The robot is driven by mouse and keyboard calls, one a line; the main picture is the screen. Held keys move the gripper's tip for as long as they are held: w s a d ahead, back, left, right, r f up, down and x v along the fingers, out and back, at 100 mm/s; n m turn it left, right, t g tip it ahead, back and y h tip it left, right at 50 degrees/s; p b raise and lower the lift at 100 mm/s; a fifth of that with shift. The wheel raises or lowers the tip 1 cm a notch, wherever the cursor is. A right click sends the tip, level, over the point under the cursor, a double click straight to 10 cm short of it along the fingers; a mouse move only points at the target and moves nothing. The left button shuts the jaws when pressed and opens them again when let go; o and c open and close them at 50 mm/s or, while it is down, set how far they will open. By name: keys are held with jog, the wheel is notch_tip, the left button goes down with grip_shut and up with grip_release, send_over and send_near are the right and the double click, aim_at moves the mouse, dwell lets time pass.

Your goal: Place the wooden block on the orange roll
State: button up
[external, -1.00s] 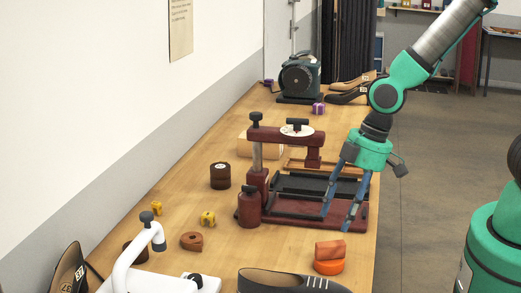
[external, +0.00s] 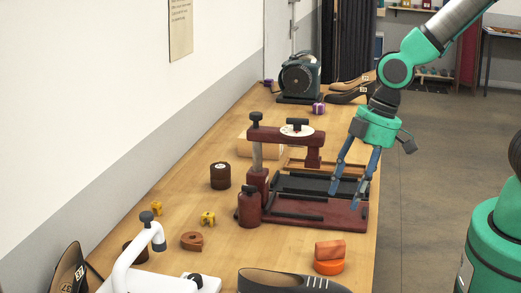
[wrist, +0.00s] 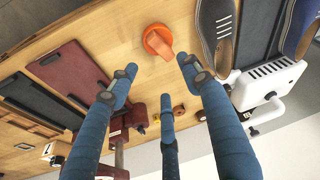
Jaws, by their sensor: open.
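The wooden block (external: 331,249), a reddish-orange piece, rests flat on top of the orange roll (external: 328,267) near the front right edge of the workbench. The roll stands upright and the block covers much of its top. The pair also shows at the top middle of the wrist view, where the orange roll (wrist: 149,35) is partly hidden by the block. My gripper (external: 345,198) is open and empty, above and behind the block and clear of it. Its blue fingers are spread in the wrist view (wrist: 158,72).
A dark red press (external: 290,210) with a black tray stands behind the block, under my gripper. A dark shoe (external: 290,281) lies in front. A white clamp tool (external: 130,265), brown tape rolls (external: 220,180) and small yellow pieces (external: 207,218) are to the left.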

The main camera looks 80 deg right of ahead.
jog(key=shift+r, duration=0.15)
jog(key=s+d+r+m+t, duration=0.1)
jog(key=s+d+r+m, duration=0.1)
jog(key=s+r, duration=0.5)
jog(key=s+d+r+m+t+h, duration=0.1)
jog(key=s+r, duration=0.6)
jog(key=r, duration=0.8)
jog(key=d+m, duration=0.1)
jog(key=d, duration=0.1)
jog(key=shift+s+d+r+m, duration=0.3)
jog(key=shift+s+d+r, duration=0.05)
jog(key=shift+d+r, duration=0.05)
